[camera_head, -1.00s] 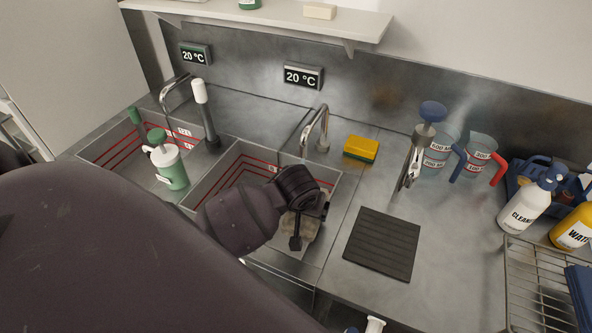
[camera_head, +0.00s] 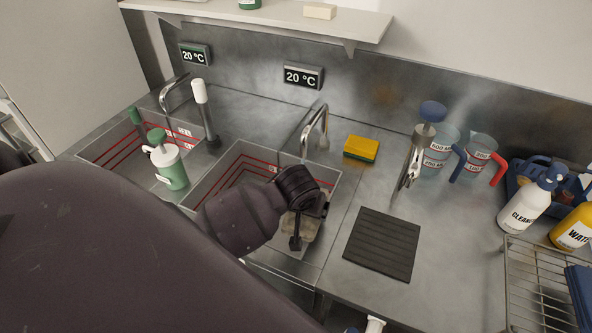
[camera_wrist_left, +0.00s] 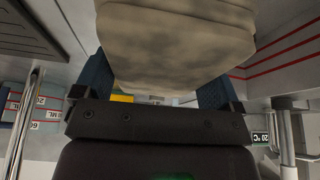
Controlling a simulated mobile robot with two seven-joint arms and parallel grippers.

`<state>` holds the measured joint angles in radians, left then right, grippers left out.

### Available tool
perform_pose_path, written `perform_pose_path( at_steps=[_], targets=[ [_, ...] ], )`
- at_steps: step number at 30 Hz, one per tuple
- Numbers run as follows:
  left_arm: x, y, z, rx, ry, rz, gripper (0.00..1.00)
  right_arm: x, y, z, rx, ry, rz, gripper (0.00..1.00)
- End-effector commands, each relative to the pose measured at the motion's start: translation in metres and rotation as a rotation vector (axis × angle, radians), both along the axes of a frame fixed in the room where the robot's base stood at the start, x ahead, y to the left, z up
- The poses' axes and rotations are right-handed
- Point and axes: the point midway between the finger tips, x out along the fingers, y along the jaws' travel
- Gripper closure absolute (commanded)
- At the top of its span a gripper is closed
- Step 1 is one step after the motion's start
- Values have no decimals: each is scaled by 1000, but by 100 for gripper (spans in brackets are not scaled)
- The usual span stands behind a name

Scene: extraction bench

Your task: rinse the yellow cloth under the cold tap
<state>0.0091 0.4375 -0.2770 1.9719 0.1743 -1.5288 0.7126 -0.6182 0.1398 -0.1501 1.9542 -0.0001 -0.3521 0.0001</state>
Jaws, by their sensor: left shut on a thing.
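My left gripper (camera_head: 310,218) is over the right-hand sink (camera_head: 220,172), in front of its tap, pointing down. It is shut on a cloth (camera_head: 303,232), which looks beige with grey-brown stains rather than clear yellow. In the left wrist view the cloth (camera_wrist_left: 175,45) bulges between the two fingers. The right-hand chrome tap (camera_head: 316,122) curves out behind the gripper; I see no running water. The left-hand tap (camera_head: 172,90) stands over the left sink. I cannot tell which tap is the cold one. My right gripper is not in view.
A green-and-white pump bottle (camera_head: 168,165) stands at the left sink. A yellow-green sponge (camera_head: 361,148), black ribbed mat (camera_head: 382,244), blue-topped metal tool (camera_head: 427,125) and measuring jugs (camera_head: 480,158) are on the right. Two displays (camera_head: 303,77) read 20 °C.

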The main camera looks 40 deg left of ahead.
Motion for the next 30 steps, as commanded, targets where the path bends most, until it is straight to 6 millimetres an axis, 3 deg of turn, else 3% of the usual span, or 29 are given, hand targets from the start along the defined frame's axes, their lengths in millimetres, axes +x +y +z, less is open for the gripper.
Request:
perform_pose_path(
  at_steps=[8, 30],
  targets=[
    [-1, -1, 1, 0, 0, 0, 32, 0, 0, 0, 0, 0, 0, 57],
    [-25, -38, 36, -1, 0, 0, 32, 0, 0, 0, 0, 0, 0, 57]
  ],
)
